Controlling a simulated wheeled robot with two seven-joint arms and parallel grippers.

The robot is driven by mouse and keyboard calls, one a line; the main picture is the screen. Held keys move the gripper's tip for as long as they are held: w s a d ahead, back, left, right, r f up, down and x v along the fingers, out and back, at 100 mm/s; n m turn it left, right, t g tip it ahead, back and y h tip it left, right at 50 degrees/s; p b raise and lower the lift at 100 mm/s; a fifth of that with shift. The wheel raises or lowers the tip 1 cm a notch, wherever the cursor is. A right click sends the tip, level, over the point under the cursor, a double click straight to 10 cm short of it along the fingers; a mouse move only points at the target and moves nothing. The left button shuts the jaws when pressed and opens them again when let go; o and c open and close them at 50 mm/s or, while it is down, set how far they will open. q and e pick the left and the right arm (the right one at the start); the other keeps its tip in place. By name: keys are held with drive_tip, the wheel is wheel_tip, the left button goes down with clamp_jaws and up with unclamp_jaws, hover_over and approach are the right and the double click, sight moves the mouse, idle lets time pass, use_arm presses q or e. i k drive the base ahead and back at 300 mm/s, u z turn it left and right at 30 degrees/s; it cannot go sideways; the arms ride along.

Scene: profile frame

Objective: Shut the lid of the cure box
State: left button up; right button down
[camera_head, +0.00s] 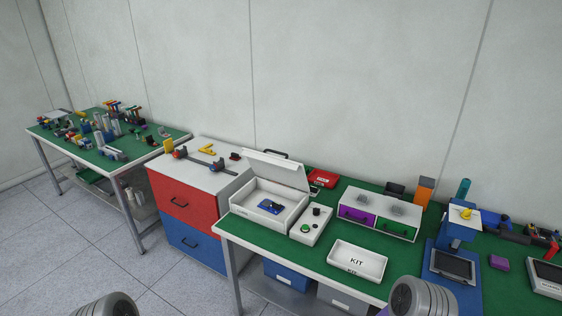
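The cure box, which I take to be the white open box (243,210), stands at the left end of the green-topped bench. Its lid (274,168) is raised and tilted back, hinged along the rear edge, with a dark handle (276,153) at the top. A small blue part (270,206) lies inside on the box floor. Neither of my grippers shows. Only grey rounded links of my arms appear at the bottom edge, at left and at right of centre, well apart from the box.
A white control box (311,226) with a green button stands right of the cure box. A KIT tray (357,261), purple and green drawers (377,213) and a blue press-like stand (452,262) occupy the bench (285,254). A red-and-blue cabinet (182,200) adjoins at left.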

sight(283, 171)
drive_tip(key=u, duration=1.05)
drive_tip(key=i, duration=1)
drive_tip(key=z, duration=0.2)
